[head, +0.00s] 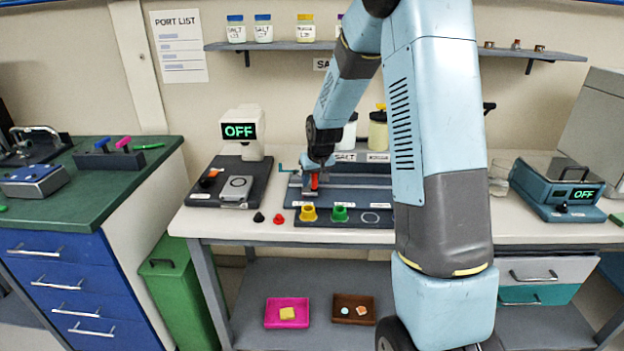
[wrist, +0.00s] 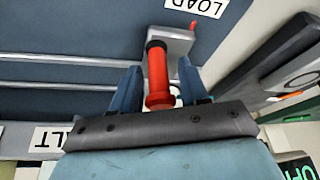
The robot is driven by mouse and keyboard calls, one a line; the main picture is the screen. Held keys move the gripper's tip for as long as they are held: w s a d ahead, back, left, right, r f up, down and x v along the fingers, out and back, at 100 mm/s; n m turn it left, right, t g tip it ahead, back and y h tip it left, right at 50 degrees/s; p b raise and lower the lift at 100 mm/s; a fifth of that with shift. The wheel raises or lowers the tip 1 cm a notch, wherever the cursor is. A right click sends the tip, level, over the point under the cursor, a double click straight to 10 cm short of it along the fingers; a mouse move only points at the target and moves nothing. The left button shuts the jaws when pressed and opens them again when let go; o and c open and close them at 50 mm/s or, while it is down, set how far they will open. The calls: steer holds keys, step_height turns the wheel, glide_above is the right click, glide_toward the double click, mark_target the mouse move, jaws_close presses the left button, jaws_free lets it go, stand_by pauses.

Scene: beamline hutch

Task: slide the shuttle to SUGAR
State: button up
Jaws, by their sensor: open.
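The shuttle's red upright handle (wrist: 158,75) stands on a light grey carriage (wrist: 177,40) beside the LOAD label (wrist: 208,7). In the head view the red handle (head: 314,182) is at the left end of the railed blue board. My gripper (wrist: 160,72) is open, with one blue finger on each side of the handle and gaps showing. In the head view my gripper (head: 317,170) is just above the board and partly covers the shuttle. The rails (wrist: 75,86) run away from the LOAD end. A SALT label (head: 345,156) stands behind them. I cannot read a SUGAR label; my arm hides the board's right part.
Yellow (head: 309,213) and green (head: 340,213) pieces sit on a dark strip in front of the board. Small black and red knobs lie left of them. A device reading OFF (head: 239,131) stands left, another (head: 560,190) right. Jars (head: 378,132) stand behind.

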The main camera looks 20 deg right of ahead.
steer(key=shift+c, duration=0.2)
jaws_close()
